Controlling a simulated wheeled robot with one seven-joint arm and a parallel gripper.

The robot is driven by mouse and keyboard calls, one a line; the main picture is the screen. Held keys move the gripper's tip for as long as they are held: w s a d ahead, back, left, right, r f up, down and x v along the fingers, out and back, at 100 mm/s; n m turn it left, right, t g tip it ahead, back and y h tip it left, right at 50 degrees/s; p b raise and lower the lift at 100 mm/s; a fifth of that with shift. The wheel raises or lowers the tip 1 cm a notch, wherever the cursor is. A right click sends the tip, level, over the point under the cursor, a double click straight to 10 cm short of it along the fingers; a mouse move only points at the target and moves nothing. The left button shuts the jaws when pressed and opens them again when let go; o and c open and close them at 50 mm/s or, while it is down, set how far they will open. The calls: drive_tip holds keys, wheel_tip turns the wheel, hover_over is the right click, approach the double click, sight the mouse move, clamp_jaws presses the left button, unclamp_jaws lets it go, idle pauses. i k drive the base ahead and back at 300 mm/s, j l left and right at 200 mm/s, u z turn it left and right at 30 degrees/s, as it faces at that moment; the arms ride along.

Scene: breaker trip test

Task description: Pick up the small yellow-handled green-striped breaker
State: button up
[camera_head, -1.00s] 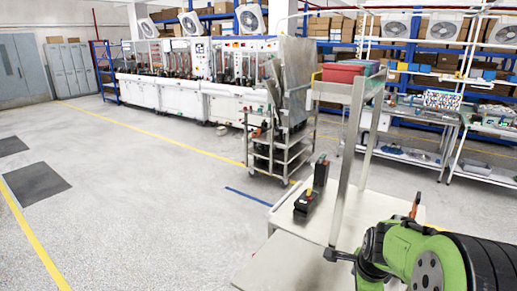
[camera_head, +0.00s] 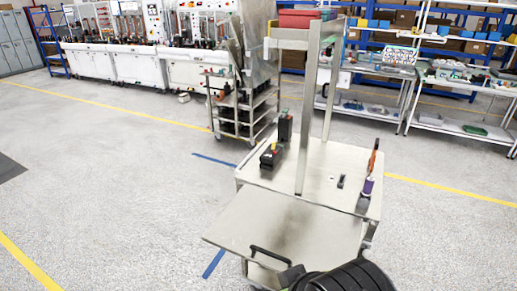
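A dark breaker-like block (camera_head: 270,158) with a small yellow part and a reddish spot on it lies on the cart top (camera_head: 255,178), left of the upright post. A taller dark block (camera_head: 285,126) stands just behind it. A small dark piece (camera_head: 341,181) lies right of the post. I cannot make out a green stripe on any of them, so which one is the named breaker is unclear. My arm shows at the bottom edge, in front of the cart and apart from the blocks.
A post (camera_head: 309,120) rises from the cart and carries a shelf with a red bin (camera_head: 300,18). An orange-and-purple tool (camera_head: 370,172) stands at the cart's right edge. The floor at left is clear.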

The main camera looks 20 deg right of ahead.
sight(269, 160)
drive_tip(key=i+j+u, duration=0.35)
drive_tip(key=i, duration=0.25)
drive_tip(key=i+u, duration=0.35)
drive_tip(key=i, duration=0.25)
drive_tip(key=i+j+z, duration=0.2)
drive_tip(key=i, duration=0.2)
drive_tip(key=i+j+z, duration=0.2)
drive_tip(key=i, duration=0.15)
drive_tip(key=i+z, duration=0.2)
drive_tip(key=z, duration=0.3)
drive_tip(key=i+z, duration=0.2)
drive_tip(key=z, duration=0.3)
drive_tip(key=i+j+z, duration=0.1)
drive_tip(key=z, duration=0.4)
drive_tip(key=i+j+z, duration=0.2)
drive_tip(key=i+z, duration=0.3)
drive_tip(key=k, duration=0.1)
